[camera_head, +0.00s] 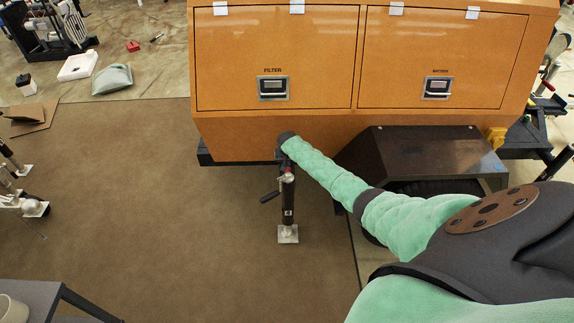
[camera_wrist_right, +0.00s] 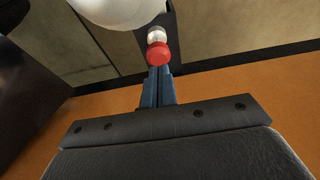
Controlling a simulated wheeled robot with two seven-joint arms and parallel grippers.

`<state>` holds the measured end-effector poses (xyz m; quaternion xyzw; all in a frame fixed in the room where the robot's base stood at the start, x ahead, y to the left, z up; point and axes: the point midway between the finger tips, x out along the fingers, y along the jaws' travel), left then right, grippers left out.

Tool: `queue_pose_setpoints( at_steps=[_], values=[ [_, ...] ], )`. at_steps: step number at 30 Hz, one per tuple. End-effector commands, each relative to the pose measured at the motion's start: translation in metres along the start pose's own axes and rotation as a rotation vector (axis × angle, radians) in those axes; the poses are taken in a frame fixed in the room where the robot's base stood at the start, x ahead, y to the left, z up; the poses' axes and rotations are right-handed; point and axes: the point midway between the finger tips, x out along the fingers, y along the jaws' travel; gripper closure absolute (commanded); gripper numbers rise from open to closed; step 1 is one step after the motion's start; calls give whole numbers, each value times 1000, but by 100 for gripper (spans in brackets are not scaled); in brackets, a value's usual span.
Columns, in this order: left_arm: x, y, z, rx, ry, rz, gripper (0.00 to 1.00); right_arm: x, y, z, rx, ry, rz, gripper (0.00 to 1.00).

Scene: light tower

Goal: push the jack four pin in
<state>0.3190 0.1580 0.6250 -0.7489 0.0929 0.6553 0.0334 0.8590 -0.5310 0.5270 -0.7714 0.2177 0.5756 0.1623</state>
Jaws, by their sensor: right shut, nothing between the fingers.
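The jack (camera_head: 288,205) stands upright in front of the orange light tower, with its square foot plate (camera_head: 288,235) on the floor and a side crank handle (camera_head: 269,197). A small red and silver pin (camera_head: 288,177) shows on its upper part. In the right wrist view the pin's red knob (camera_wrist_right: 159,54) is just beyond my right gripper (camera_wrist_right: 159,70). The blue fingers are shut, empty, and point at the knob; whether they touch it I cannot tell. In the head view my wrist hides the jack's top. My left gripper is out of view.
The orange light tower (camera_head: 330,133) spans the back, with filter and battery doors. A dark fender (camera_head: 430,150) is to the right of the jack. Brown floor (camera_head: 200,225) is open to the left. A grey table (camera_head: 45,298) is at the lower left.

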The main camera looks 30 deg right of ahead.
Motion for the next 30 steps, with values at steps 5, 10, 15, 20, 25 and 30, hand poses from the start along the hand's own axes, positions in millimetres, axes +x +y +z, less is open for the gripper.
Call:
queue_pose_setpoints(
  at_steps=[5,10,15,20,25,30],
  values=[
    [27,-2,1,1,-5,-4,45,-10,1,-6,0,2,-1,100],
    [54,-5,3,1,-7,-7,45,-18,1,-11,-1,3,-1,100],
    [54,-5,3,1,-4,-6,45,-34,1,-11,-2,4,-2,100],
    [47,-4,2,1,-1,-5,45,-55,2,-11,-2,5,-2,100],
    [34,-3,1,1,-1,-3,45,-82,1,-11,-2,5,-2,100],
    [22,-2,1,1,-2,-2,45,-105,1,-12,-1,6,-2,100]
  ],
)
